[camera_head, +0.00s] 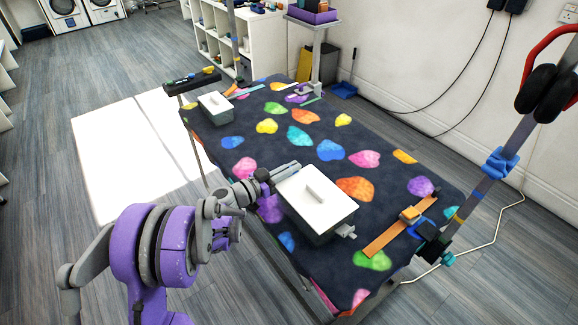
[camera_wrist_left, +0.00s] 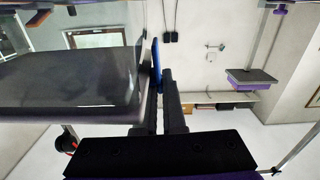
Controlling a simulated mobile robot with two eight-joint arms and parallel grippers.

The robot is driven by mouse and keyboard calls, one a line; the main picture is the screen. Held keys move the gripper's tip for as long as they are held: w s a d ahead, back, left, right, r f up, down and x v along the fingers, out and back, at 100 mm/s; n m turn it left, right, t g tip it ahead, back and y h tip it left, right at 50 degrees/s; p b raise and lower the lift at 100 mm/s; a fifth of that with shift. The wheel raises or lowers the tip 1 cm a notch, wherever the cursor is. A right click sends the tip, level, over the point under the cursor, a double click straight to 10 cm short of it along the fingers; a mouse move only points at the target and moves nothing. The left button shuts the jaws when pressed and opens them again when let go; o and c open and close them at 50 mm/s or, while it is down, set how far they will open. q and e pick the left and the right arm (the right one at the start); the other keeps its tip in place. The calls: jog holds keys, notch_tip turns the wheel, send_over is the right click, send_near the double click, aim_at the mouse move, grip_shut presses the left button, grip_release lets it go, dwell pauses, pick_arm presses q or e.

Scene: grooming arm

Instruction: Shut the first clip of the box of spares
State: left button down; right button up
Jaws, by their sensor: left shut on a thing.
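The box of spares (camera_head: 327,198), as I take it, stands on the patterned table, with a white lid, a bar handle and dark sides. A grey clip (camera_head: 346,231) sticks out at its right end. My left gripper (camera_head: 268,178) is at the box's left end, shut on a small part there that the fingers mostly hide, seemingly the clip on that side. In the left wrist view a thin blue piece (camera_wrist_left: 156,62) shows by the fingers (camera_wrist_left: 168,85), close beside the dark box wall (camera_wrist_left: 75,80). My right gripper is not in view.
The table (camera_head: 300,160) has a dark cover with coloured patches. A smaller white-lidded box (camera_head: 214,106) stands at its far left. An orange strap (camera_head: 400,228) lies right of the near box, by the post (camera_head: 490,175) with a red loop. The middle of the table is clear.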

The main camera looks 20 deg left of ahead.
pick_arm(q)
jog(key=shift+s+d+m, duration=0.1)
jog(key=shift+d+m, duration=0.05)
jog(key=shift+m, duration=0.15)
jog(key=c, duration=1)
grip_release()
jog(key=v, duration=1)
jog(key=shift+s+a, duration=0.25)
jog(key=shift+s, duration=0.05)
